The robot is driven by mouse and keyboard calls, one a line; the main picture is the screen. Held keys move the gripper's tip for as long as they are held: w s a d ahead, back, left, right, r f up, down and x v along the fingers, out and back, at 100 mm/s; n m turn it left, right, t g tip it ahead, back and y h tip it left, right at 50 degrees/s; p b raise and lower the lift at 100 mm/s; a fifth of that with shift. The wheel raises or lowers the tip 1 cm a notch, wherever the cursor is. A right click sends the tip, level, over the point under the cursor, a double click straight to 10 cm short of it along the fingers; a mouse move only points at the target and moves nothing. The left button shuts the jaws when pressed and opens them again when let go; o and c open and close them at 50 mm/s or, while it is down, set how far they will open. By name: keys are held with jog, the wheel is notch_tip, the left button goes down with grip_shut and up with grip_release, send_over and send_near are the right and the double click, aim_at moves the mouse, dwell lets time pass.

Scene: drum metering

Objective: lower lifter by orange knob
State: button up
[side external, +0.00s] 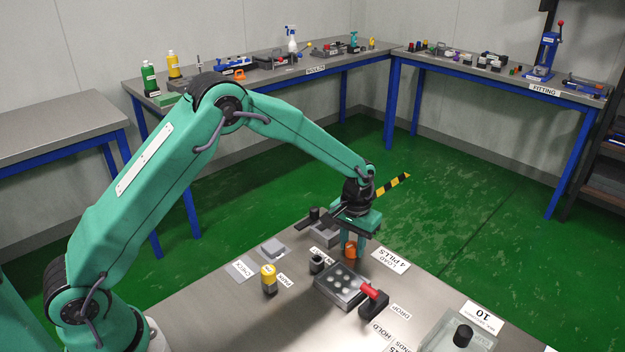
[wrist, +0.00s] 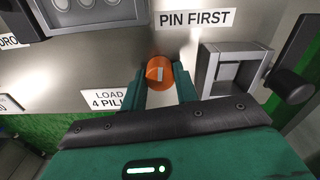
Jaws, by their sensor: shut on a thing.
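The orange knob (wrist: 160,72) stands between my gripper's two fingers in the wrist view, with a pale mark on its top. It also shows below the fingers in the side view (side external: 350,250). My gripper (wrist: 161,84) is shut on it, one green finger on each side; in the side view my gripper (side external: 355,240) points down over the bench. The lifter's body cannot be told apart from the knob, so its height is unclear.
A grey open frame with a black-knobbed arm (wrist: 235,72) stands close right of my fingers in the wrist view. A dimpled grey block (side external: 340,285) with a red handle (side external: 371,290) and a yellow-topped post (side external: 268,278) stand nearby. Bare bench lies at front left.

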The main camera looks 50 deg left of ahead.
aim_at(352, 245)
jog(key=shift+n, duration=0.6)
jog(key=o, duration=1)
jog(key=shift+r, duration=3.9)
jog(key=shift+r, duration=0.1)
